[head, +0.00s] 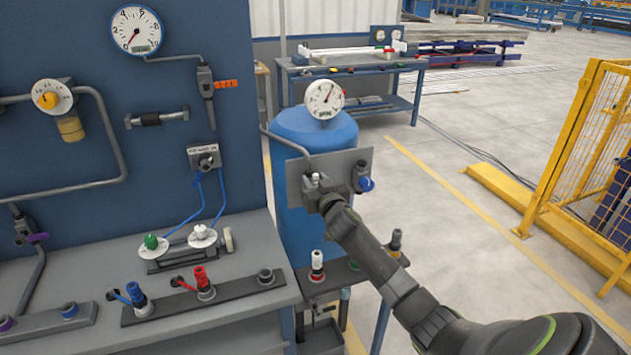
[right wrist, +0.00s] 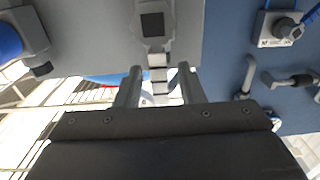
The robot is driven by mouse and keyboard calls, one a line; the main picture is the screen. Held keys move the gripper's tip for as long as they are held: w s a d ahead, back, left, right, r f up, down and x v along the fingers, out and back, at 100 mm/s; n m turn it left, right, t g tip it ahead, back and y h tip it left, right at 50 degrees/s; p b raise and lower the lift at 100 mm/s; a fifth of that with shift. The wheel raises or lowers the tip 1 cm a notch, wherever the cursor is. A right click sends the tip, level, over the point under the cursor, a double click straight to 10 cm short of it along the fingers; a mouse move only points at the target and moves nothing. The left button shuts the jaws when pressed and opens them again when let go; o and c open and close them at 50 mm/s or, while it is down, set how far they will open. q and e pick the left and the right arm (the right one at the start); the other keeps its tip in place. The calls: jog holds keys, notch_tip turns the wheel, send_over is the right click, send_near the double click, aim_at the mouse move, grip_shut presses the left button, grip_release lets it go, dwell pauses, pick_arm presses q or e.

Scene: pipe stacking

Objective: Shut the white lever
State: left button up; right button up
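The white lever (head: 315,177) is a small pale piece on a valve at the left part of a grey panel (head: 352,163), in front of the blue tank. In the right wrist view the lever (right wrist: 159,88) hangs below a grey valve body (right wrist: 153,28). My right gripper (head: 317,194) is at the panel. In the right wrist view its two dark fingers (right wrist: 159,78) stand on either side of the lever, with gaps visible on both sides. The head view hides most of the lever behind the gripper. My left gripper is not in view.
A blue knob (head: 366,184) sits on the same panel, right of the gripper. A round gauge (head: 324,99) tops the blue tank (head: 300,125). A bench (head: 235,258) with coloured fittings stands left. A red-and-white fitting (head: 317,265) stands below the arm.

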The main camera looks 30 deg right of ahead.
grip_shut()
dwell(0.3)
